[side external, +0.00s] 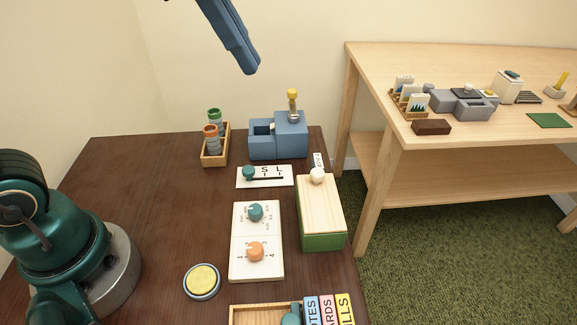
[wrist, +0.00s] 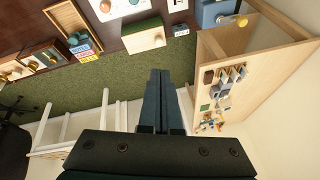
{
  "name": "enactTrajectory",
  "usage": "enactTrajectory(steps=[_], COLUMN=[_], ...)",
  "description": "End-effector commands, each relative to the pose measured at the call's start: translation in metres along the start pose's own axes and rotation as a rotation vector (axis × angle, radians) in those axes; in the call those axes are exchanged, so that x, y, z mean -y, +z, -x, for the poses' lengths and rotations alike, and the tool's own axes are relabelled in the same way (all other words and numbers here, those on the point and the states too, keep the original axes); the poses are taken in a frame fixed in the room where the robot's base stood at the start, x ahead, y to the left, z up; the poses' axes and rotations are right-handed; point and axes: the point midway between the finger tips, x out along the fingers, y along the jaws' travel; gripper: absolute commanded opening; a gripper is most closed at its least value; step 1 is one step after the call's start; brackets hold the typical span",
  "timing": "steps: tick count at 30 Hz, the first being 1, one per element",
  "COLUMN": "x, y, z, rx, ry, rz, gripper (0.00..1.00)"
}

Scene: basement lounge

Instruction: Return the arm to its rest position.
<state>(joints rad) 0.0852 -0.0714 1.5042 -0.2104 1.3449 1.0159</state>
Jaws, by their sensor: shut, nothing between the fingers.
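My gripper (side external: 249,70) hangs at the top of the side external view, above and behind the dark table, with its blue fingers pointing down and to the right. In the wrist view my gripper (wrist: 160,73) shows its two long fingers pressed together, with nothing between them. It touches nothing. Most of my arm above the fingers is out of the side external view. My green arm base (side external: 70,262) stands at the left of the table.
The dark table (side external: 140,190) holds a wooden rack (side external: 215,157), a blue block device (side external: 278,140), a slider panel (side external: 265,182), a dial panel (side external: 256,225), a yellow button (side external: 202,281) and a green box with a wooden lid (side external: 322,215). A light workbench (side external: 450,70) stands at the right.

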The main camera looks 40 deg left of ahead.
Motion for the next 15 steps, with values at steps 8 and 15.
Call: enactTrajectory(steps=[8,15], x=[-0.042,-0.074], y=[0.07,0.123], z=[0.0,-0.033], rx=[0.014,0.013], ry=[-0.163,-0.259], rz=[0.416,0.787], gripper=[0.0,0.0])
